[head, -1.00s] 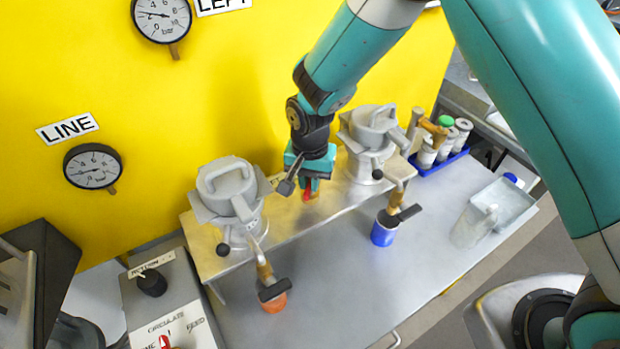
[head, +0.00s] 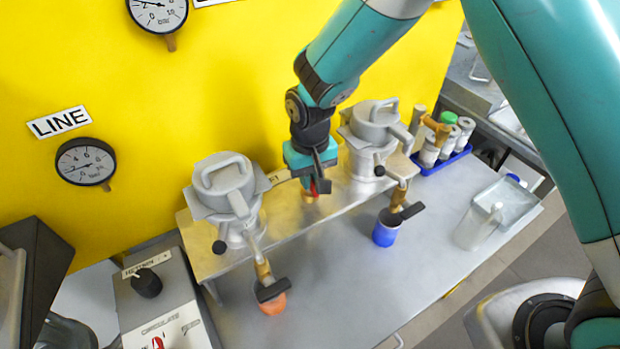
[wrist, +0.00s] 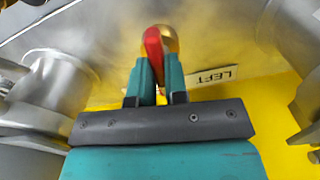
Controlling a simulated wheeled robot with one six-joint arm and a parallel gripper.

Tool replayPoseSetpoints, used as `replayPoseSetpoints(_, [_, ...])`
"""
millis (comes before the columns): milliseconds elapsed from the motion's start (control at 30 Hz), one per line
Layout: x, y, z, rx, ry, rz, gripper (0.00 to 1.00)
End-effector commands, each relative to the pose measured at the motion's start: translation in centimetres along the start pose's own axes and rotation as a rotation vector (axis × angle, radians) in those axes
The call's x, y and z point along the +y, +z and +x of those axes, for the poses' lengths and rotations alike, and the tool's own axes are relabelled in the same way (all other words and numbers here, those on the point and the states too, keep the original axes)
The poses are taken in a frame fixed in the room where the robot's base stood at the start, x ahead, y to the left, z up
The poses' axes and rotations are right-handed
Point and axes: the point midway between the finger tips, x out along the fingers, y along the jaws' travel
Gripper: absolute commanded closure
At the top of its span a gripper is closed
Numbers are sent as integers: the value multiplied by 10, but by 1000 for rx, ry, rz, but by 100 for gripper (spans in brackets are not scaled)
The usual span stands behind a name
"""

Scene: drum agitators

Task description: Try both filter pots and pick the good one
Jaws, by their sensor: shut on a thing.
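Two grey metal filter pots stand on a raised metal shelf, a left pot (head: 228,190) and a right pot (head: 376,135), each with a lid handle and a brass outlet below. My gripper (head: 312,192) is between them, low over the shelf, shut on a small red lever (wrist: 153,45) beside a brass fitting (wrist: 168,38). An orange cup (head: 273,304) is under the left outlet and a blue cup (head: 385,234) under the right one; dark handles partly cover both.
A LINE gauge (head: 85,162) hangs on the yellow wall. A control box (head: 165,300) stands at lower left. A clear jug (head: 478,226), a grey tray (head: 503,205) and a blue rack (head: 442,160) of containers are at right. The bench between the cups is clear.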

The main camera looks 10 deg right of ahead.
Motion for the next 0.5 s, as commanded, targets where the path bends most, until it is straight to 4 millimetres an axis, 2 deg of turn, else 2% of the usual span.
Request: replayPoseSetpoints(500, [-1,-1,0,5,-1,-490,100])
